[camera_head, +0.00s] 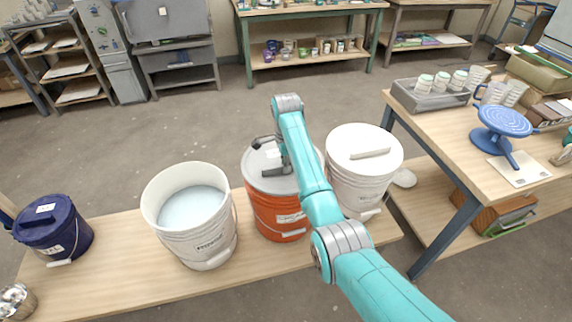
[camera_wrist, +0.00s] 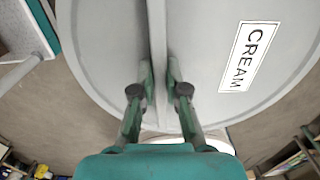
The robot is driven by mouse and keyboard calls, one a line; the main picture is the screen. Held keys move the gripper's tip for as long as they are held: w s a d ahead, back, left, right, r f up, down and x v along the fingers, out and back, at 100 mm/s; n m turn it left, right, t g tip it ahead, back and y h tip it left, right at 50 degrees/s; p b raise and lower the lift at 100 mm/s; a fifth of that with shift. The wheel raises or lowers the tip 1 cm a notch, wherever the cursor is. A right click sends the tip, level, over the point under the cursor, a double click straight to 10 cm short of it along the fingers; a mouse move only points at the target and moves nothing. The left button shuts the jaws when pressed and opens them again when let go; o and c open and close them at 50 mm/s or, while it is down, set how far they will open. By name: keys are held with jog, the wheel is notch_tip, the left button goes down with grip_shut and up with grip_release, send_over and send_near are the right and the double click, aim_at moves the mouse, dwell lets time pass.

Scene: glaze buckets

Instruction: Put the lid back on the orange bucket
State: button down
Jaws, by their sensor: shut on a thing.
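The orange bucket (camera_head: 278,217) stands on the low bench, between two white buckets. A round grey lid (camera_head: 262,180) with a bar handle is over its mouth, roughly in line with it. I cannot tell whether the lid is seated or held just above the rim. In the wrist view the lid (camera_wrist: 205,40) fills most of the upper part and has a label reading CREAM. My gripper (camera_head: 275,158) is shut on the lid's bar handle (camera_wrist: 157,40), with one finger on each side of it. The bucket's mouth is hidden under the lid and arm.
An open white bucket (camera_head: 188,212) with pale contents stands to the left. A white bucket with its lid on (camera_head: 362,175) stands close on the right. A dark blue bucket (camera_head: 58,232) is at the bench's left end. A worktable (camera_head: 440,120) stands at the right.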

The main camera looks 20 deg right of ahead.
dwell(0.4)
jog(key=c, duration=0.6)
grip_release()
jog(key=shift+f, duration=0.1)
jog(key=shift+c, duration=0.2)
jog(key=shift+r, duration=3.55)
grip_shut()
jog(key=shift+f, duration=2.65)
